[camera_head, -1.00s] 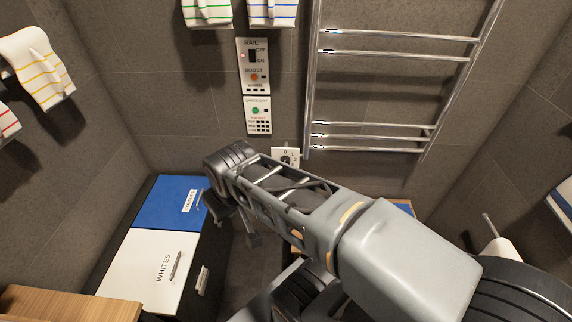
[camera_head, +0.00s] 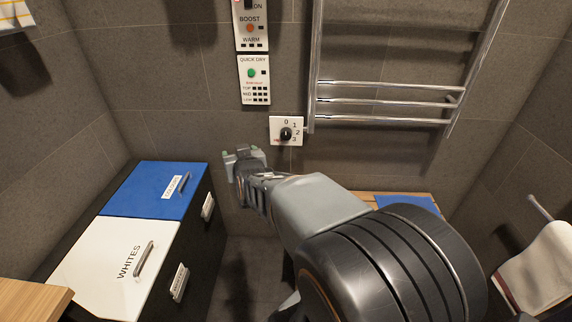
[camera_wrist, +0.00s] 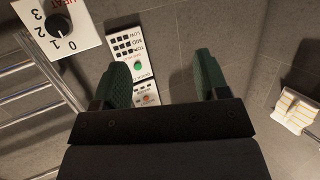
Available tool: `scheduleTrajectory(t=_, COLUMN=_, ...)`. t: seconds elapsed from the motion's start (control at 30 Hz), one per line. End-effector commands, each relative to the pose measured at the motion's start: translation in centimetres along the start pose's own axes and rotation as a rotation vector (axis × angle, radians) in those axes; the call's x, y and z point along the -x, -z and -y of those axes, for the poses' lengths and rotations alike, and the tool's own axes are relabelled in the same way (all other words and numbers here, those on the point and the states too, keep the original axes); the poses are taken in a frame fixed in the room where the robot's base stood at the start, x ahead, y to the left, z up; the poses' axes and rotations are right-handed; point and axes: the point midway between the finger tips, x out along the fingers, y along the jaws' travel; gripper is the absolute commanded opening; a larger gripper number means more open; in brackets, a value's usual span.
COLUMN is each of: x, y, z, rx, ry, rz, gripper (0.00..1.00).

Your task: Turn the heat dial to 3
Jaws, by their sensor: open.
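The heat dial (camera_head: 286,133) is a round black knob on a white wall plate marked 0, 1, 2 and 3. In the wrist view the heat dial (camera_wrist: 58,25) is at the top left, with the plate partly cut off. I cannot tell which number it points to. My gripper (camera_head: 243,153) is left of and slightly below the dial in the head view, apart from it. In the wrist view my gripper (camera_wrist: 163,70) has its two green-padded fingers spread, with nothing between them.
Above the dial are the quick-dry panel (camera_head: 254,80) and the boost panel (camera_head: 250,27). A chrome towel rail (camera_head: 390,102) is just right of the dial. Blue-lidded (camera_head: 157,190) and white-lidded (camera_head: 120,268) bins stand at left. A white towel (camera_head: 540,268) hangs at lower right.

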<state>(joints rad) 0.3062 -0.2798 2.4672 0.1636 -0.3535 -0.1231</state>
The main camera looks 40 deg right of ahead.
Motion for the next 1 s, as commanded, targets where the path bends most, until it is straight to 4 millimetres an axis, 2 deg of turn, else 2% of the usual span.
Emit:
scheduleTrajectory(t=0.03, x=-1.7, y=-3.4, z=-1.5, rx=-0.008, ry=-0.043, rz=-0.066, gripper=0.68)
scheduleTrajectory(t=0.2, x=-3.9, y=-6.5, z=-6.0, rx=-0.010, ry=-0.181, rz=-0.299, gripper=0.68)
scheduleTrajectory(t=0.43, x=-4.3, y=-9.7, z=-10.5, rx=0.015, ry=-0.337, rz=-0.529, gripper=0.68)
scheduleTrajectory(t=0.7, x=-3.9, y=-10.8, z=-12.6, rx=0.039, ry=-0.418, rz=-0.644, gripper=0.68)
scheduleTrajectory(t=0.87, x=-4.8, y=-9.9, z=-13.3, rx=0.042, ry=-0.426, rz=-0.656, gripper=0.68)
scheduleTrajectory(t=1.0, x=-6.7, y=-8.4, z=-14.3, rx=0.041, ry=-0.426, rz=-0.655, gripper=0.68)
